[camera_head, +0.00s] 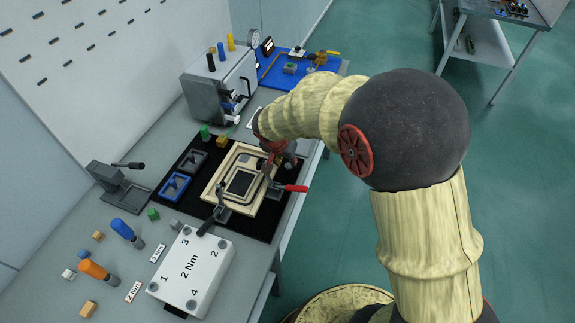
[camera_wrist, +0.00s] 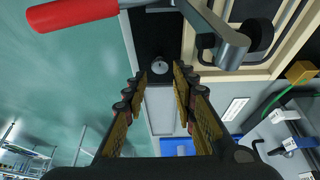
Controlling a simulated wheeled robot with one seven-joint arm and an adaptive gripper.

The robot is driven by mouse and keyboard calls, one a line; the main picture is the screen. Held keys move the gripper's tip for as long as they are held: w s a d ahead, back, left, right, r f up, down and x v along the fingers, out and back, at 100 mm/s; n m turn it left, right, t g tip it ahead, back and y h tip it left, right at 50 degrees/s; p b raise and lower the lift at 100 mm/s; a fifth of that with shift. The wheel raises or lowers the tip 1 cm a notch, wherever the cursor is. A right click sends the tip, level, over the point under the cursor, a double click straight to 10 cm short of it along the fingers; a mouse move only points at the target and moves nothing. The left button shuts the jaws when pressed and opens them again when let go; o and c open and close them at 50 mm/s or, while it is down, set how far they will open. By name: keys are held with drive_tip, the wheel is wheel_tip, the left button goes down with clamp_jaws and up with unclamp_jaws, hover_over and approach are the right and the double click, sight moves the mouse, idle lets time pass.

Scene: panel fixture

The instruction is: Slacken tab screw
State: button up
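The panel fixture (camera_head: 213,190) is a beige frame around a dark panel, lying on a black mat. My gripper (camera_head: 270,168) is over its far right edge, partly hidden by my arm. In the wrist view my gripper (camera_wrist: 158,85) is open, with nothing held between its fingers. A small grey round piece (camera_wrist: 160,66) shows just beyond the fingertips, between them in the picture; I cannot tell whether it is the tab screw. A toggle clamp with a red handle (camera_head: 294,188) stands at the fixture's right side. The red handle (camera_wrist: 75,12) and grey clamp arm (camera_wrist: 215,35) cross the top of the wrist view.
A second clamp (camera_head: 217,208) stands at the fixture's near edge. A white 2 Nm box (camera_head: 192,268), blue-handled (camera_head: 124,230) and orange-handled (camera_head: 95,270) drivers are in front. A grey machine (camera_head: 218,85) and blue tray (camera_head: 275,66) are behind. Open floor lies right of the bench.

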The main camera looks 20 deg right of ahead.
sight(288, 165)
drive_tip(key=shift+b+x, duration=0.45)
drive_tip(key=shift+x, duration=1.65)
drive_tip(key=shift+c, duration=0.2)
clamp_jaws()
